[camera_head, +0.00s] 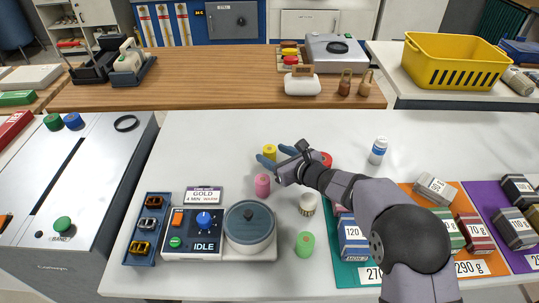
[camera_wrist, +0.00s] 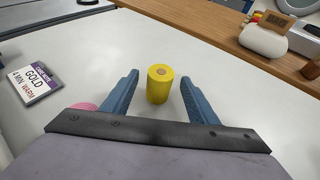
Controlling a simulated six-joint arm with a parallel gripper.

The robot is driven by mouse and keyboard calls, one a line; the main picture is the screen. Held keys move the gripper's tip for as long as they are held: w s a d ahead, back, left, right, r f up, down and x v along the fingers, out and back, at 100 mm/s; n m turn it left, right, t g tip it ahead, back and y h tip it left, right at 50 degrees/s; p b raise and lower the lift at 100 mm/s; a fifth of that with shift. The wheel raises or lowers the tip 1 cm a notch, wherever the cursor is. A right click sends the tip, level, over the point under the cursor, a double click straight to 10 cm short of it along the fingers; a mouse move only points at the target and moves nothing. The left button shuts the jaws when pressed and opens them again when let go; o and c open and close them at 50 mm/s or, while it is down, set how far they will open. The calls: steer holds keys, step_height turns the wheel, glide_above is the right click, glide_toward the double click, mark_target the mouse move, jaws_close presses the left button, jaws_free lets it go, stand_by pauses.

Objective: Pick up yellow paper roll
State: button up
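The yellow paper roll (camera_head: 269,152) stands upright on the white table, near its back edge. In the wrist view the yellow roll (camera_wrist: 160,84) stands between the tips of two blue fingers, with white table visible on both sides of it. My gripper (camera_head: 273,156) is open around or just in front of the roll; contact with the fingers is not visible. The gripper also shows in the wrist view (camera_wrist: 160,88), where its fingers are spread wide.
A pink roll (camera_head: 262,185) stands close in front of the gripper. A red roll (camera_head: 326,159) is partly behind my arm. A white-and-brown item (camera_head: 307,204), a green roll (camera_head: 305,244) and a blue-capped bottle (camera_head: 377,151) stand nearby. The GOLD card (camera_head: 203,195) lies left.

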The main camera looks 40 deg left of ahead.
steer(key=c, duration=1)
steer(key=shift+r, duration=0.15)
step_height(320, 180, up, 10)
steer(key=shift+f+p, duration=0.1)
steer(key=shift+p, duration=0.4)
